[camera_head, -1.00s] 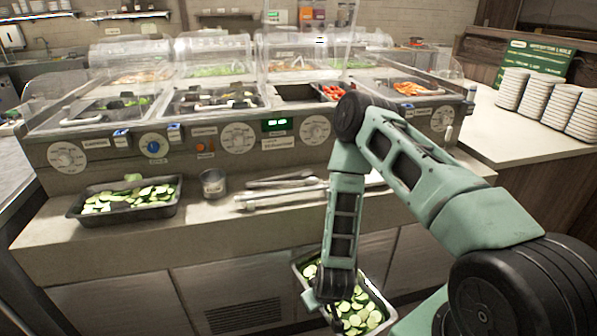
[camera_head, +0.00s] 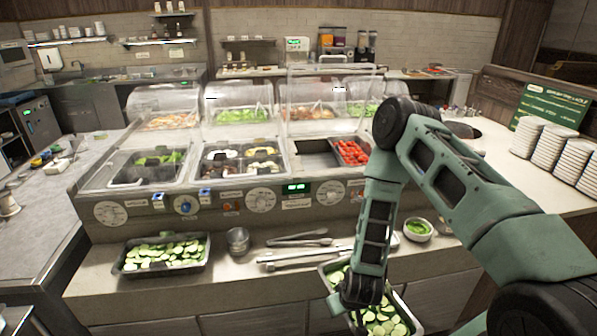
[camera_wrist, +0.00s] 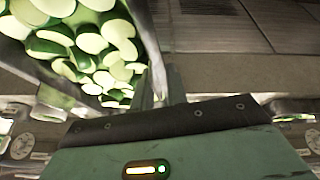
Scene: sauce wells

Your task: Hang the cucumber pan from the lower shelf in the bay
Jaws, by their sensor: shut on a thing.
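My gripper (camera_wrist: 163,92) is shut on the rim of a metal pan of sliced cucumber (camera_wrist: 148,40). In the head view the held cucumber pan (camera_head: 408,309) hangs in front of the counter's front edge, below the ledge, partly hidden by my arm. A second, black pan of cucumber slices (camera_head: 126,262) rests on the front ledge at left. In the counter, a well (camera_head: 312,147) shows an open dark space left of the red tomatoes (camera_head: 352,152), under a raised clear lid. I cannot make out which part is the lower shelf.
The ledge holds a small metal cup (camera_head: 238,240), tongs (camera_head: 300,238) and a bowl of greens (camera_head: 418,229). Other filled wells with clear lids stand behind the knob panel (camera_head: 262,200). Stacked plates (camera_head: 570,150) stand on the right counter.

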